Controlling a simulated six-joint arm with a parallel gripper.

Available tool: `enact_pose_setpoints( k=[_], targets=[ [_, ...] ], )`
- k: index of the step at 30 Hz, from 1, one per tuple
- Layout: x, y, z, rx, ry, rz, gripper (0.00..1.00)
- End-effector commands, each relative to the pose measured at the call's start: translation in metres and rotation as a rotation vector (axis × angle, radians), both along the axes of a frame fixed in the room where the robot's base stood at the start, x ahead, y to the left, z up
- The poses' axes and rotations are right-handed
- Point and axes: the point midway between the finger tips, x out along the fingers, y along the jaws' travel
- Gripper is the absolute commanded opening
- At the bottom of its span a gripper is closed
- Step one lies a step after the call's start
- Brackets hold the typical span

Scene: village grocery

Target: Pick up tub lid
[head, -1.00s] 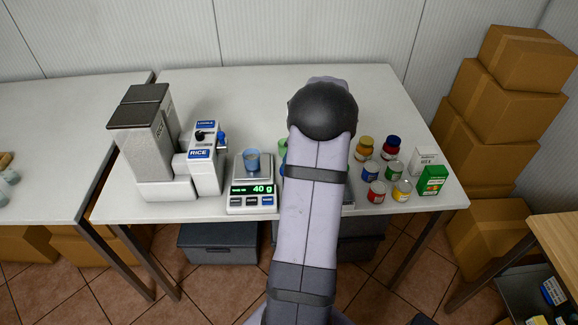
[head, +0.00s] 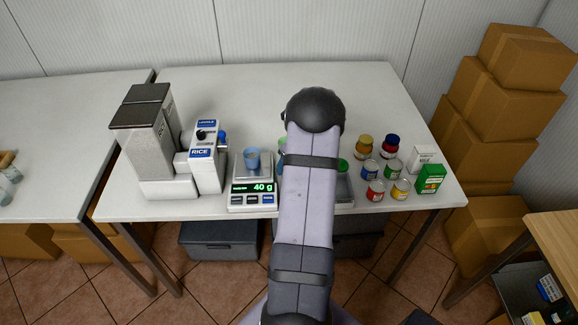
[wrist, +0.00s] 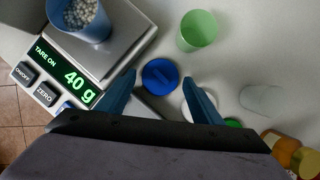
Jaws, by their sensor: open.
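A round blue lid (wrist: 160,72) with a raised bar across it lies on the table in the wrist view. My gripper (wrist: 159,83) is open and empty, its two blue fingers on either side of the lid's near edge. I cannot tell its height above the table. A white round piece (wrist: 203,104) is partly hidden by the right finger, and a green round piece (wrist: 233,122) shows beyond it. In the head view my arm hides the blue lid and the gripper.
A scale (head: 252,190) reading 40 g bears a blue cup (wrist: 88,20) of white beads. A green cup (wrist: 198,30) and a pale cup (wrist: 262,98) stand nearby. Several jars and cans (head: 376,190) stand right. A rice dispenser (head: 203,160) stands left. The table's back is clear.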

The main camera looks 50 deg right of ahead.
Motion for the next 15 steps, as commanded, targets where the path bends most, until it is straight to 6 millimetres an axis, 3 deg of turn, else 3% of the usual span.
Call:
enact_pose_setpoints(
  k=[11, 12, 15],
  targets=[
    [0.0039, -0.0009, -0.0098, -0.001, -0.001, -0.001, 0.6],
    [0.0039, -0.0009, -0.0098, -0.001, -0.001, -0.001, 0.58],
    [0.0038, -0.0008, -0.0097, -0.001, -0.001, -0.001, 0.34]
  ],
)
